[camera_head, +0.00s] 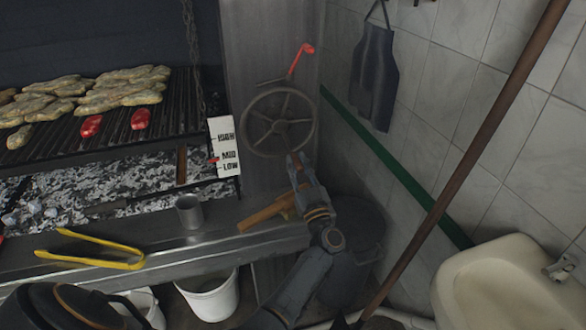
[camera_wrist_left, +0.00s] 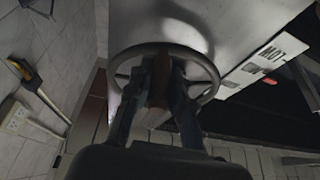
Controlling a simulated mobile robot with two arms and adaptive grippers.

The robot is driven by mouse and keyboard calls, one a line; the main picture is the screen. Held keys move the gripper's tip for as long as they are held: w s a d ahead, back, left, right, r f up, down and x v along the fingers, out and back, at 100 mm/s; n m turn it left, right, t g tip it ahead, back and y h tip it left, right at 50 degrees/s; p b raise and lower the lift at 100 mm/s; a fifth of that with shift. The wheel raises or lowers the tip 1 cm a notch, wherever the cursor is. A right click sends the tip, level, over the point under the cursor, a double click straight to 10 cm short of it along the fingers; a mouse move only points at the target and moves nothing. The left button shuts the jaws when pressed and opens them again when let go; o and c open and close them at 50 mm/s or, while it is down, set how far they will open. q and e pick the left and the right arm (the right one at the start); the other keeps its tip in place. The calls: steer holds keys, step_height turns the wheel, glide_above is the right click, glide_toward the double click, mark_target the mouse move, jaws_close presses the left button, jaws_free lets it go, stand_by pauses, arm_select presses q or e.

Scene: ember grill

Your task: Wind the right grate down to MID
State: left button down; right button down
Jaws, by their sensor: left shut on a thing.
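The spoked handwheel (camera_head: 247,128) is on the metal panel right of the grill; it also shows in the wrist view (camera_wrist_left: 205,57). My left gripper (camera_head: 296,163) is at its lower rim, shut on the wheel's brown handle (camera_wrist_left: 159,75). The fingers hide part of the handle. The white scale plate (camera_head: 227,134) reads HIGH, MID, LOW from top to bottom. A small red pointer (camera_head: 214,160) is at its left edge, about level with MID. The grate (camera_head: 172,119) carries food above the coals. A red-tipped lever (camera_head: 303,52) is above the wheel. My right gripper is out of view.
Yellow tongs (camera_head: 92,262) and a metal cup (camera_head: 189,212) are on the front ledge. A wooden-handled tool (camera_head: 262,214) lies close beside my left arm. A brown pole (camera_head: 470,157) slants across the right, before a sink (camera_head: 500,285). An apron (camera_head: 374,75) hangs behind.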

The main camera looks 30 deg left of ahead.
arm_select(q)
steer(key=shift+r, duration=0.1)
steer(key=c, duration=1.2)
jaws_free()
steer(key=shift+w+d, duration=0.1)
steer(key=shift+d, duration=0.05)
steer(key=shift+o, duration=0.2)
steer(key=v, duration=0.7)
steer(key=shift+d, duration=0.15)
